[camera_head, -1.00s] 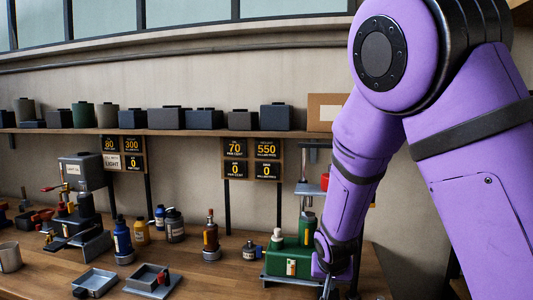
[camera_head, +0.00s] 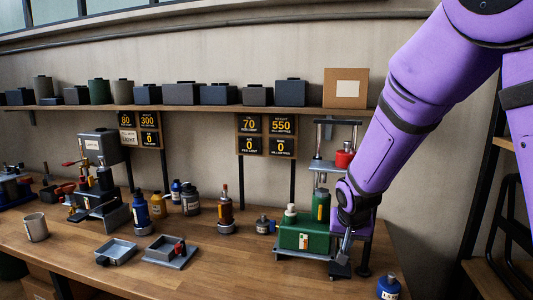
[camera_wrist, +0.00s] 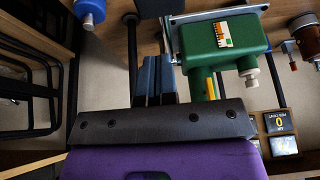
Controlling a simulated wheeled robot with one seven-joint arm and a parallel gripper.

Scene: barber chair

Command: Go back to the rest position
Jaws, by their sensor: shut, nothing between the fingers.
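My purple arm reaches down from the upper right in the head view. My gripper (camera_head: 343,258) points down at the right end of the workbench (camera_head: 225,265), just right of a green box-shaped tank (camera_head: 303,238). In the wrist view its dark fingers (camera_wrist: 155,78) are together with nothing between them. The green tank (camera_wrist: 222,45) shows to the right of the fingers there, apart from them in the picture. The head view does not clearly show the gap between gripper and tank.
A stand with a red container (camera_head: 345,158) rises behind my gripper. A blue bottle (camera_head: 388,287) stands at the bench's right front. Metal trays (camera_head: 117,252) and several bottles are farther left. A shelf (camera_head: 200,107) with dark boxes runs along the wall. Racks stand at right.

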